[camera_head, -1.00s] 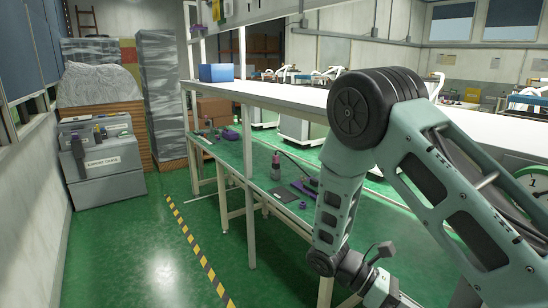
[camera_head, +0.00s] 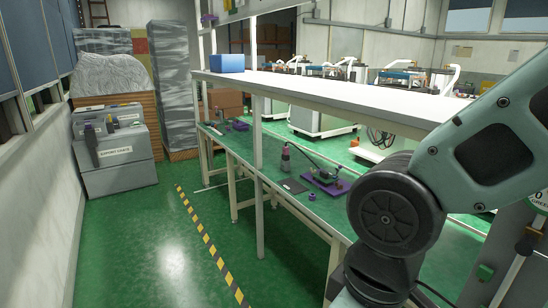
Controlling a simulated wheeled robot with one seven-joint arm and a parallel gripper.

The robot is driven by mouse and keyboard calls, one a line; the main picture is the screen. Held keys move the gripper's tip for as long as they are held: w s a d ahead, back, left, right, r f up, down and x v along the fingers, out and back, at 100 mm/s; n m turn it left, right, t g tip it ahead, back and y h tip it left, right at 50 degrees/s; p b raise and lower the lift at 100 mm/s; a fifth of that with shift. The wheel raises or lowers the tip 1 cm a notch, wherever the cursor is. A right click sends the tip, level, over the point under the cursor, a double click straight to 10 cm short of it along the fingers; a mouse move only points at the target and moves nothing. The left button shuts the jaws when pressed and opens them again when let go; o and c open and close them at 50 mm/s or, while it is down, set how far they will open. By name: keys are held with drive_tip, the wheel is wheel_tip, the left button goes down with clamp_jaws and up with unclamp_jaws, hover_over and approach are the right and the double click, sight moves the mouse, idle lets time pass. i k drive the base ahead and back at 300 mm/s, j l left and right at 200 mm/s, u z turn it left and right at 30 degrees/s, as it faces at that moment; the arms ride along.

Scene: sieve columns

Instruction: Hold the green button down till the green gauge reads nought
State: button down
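A small green block (camera_head: 485,271) sits low on a dark grey panel below and left of the gauge. It may be the green button, but I cannot tell whether it is pressed. My arm crosses the right side in front of the panel. My gripper is below the picture and out of view.
A long workbench (camera_head: 285,205) with a white upper shelf (camera_head: 330,95) runs behind my arm. A blue box (camera_head: 226,62) stands on the shelf. The green floor (camera_head: 150,255) on the left is clear.

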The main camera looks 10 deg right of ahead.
sight(484, 272)
drive_tip(key=z, duration=1.3)
